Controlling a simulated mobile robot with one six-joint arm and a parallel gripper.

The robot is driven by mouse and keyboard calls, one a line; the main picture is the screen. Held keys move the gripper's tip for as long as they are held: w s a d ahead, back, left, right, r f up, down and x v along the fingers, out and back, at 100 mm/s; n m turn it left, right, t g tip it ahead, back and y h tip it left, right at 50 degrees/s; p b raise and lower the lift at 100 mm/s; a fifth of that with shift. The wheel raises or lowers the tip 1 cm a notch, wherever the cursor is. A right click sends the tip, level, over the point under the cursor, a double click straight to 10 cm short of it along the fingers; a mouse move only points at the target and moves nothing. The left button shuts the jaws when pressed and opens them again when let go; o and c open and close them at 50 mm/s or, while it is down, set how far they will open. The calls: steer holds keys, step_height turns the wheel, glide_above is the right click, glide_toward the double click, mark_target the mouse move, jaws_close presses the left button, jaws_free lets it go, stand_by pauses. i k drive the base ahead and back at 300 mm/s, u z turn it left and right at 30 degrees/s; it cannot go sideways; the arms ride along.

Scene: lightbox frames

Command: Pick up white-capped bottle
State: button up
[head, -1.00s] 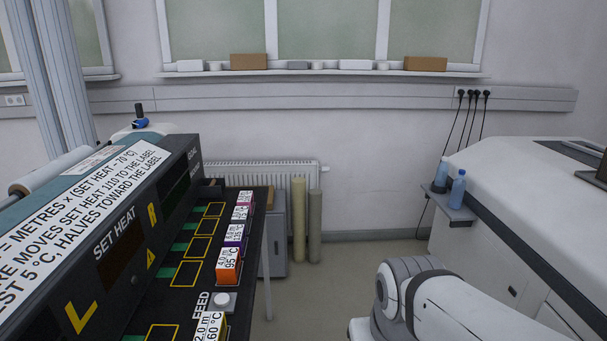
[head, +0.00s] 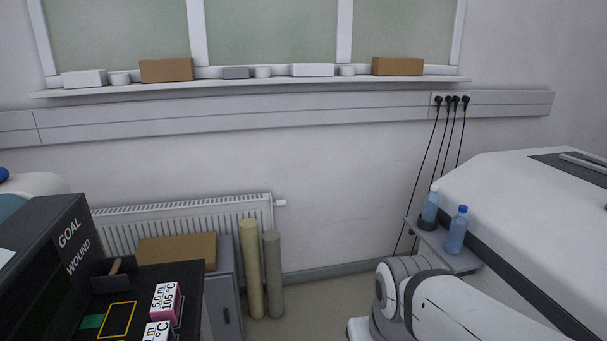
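Two blue bottles stand upright on a small grey shelf (head: 462,262) attached to the white machine at the right. The farther bottle (head: 430,207) has a pale cap that looks white, and its base sits in a dark ring or holder. The nearer bottle (head: 457,234) has a blue cap and stands to its right, closer to the machine. My white arm link shows at the lower right, below the shelf in the picture. My gripper is out of view.
The long white machine (head: 520,200) fills the right side. A dark bench (head: 170,275) with labelled boxes is at the lower left. A grey cabinet (head: 226,300), two upright rolls (head: 250,270) and a radiator (head: 180,222) stand by the wall. Open floor lies between.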

mark_target(431, 202)
steer(key=z, duration=0.3)
steer(key=i, duration=1.65)
steer(key=z, duration=0.4)
steer(key=i, duration=1.2)
steer(key=z, duration=0.35)
